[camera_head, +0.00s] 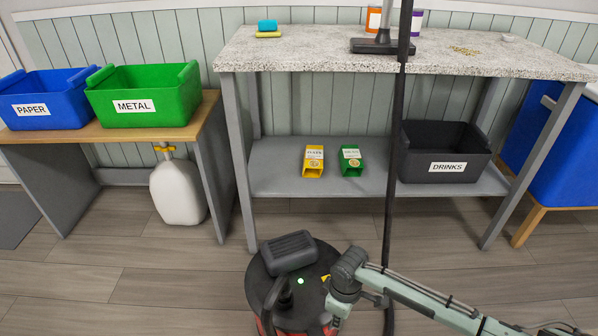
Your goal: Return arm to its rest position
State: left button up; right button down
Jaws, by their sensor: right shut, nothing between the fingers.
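My right arm (425,300) comes in from the lower right and bends at a grey joint (348,268) low in the head view. Its right gripper (328,322) is at the bottom edge, below that joint and over the front of a round dark body. Only a small part of the gripper shows; it is shut and holds nothing. My left arm and left gripper are not in view.
A grey speckled counter (310,52) stands ahead, with yellow and green cartons (313,161) and a black DRINKS crate (443,152) on its shelf. A dark pole (392,180) rises beside my right arm. A low table (205,120) holds blue and green bins.

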jog(key=d+f+m+h, duration=0.1)
jog(key=d+h, duration=0.1)
jog(key=d, duration=1.2)
jog(key=s+d+f+m+t+h, duration=0.15)
jog(key=s+d, duration=0.25)
jog(key=d, duration=0.4)
jog(key=s+d+m+t, duration=0.1)
jog(key=s+d+m, duration=0.2)
jog(key=s+d, duration=0.35)
jog(key=s+d+f+m+t+h, duration=0.1)
jog(key=s+d+m, duration=0.15)
jog(key=d, duration=0.65)
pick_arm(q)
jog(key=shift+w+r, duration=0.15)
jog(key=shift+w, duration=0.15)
pick_arm(e)
jog(key=s+a+f+m+y, duration=0.1)
jog(key=a+f, duration=0.2)
jog(key=a, duration=0.7)
jog(key=s+a+f+m+y, duration=0.1)
jog(key=s+a+f+y, duration=0.1)
jog(key=a, duration=0.8)
jog(key=shift+s+f+g, duration=0.3)
jog(key=shift+f+g, duration=0.1)
jog(key=shift+g, duration=0.05)
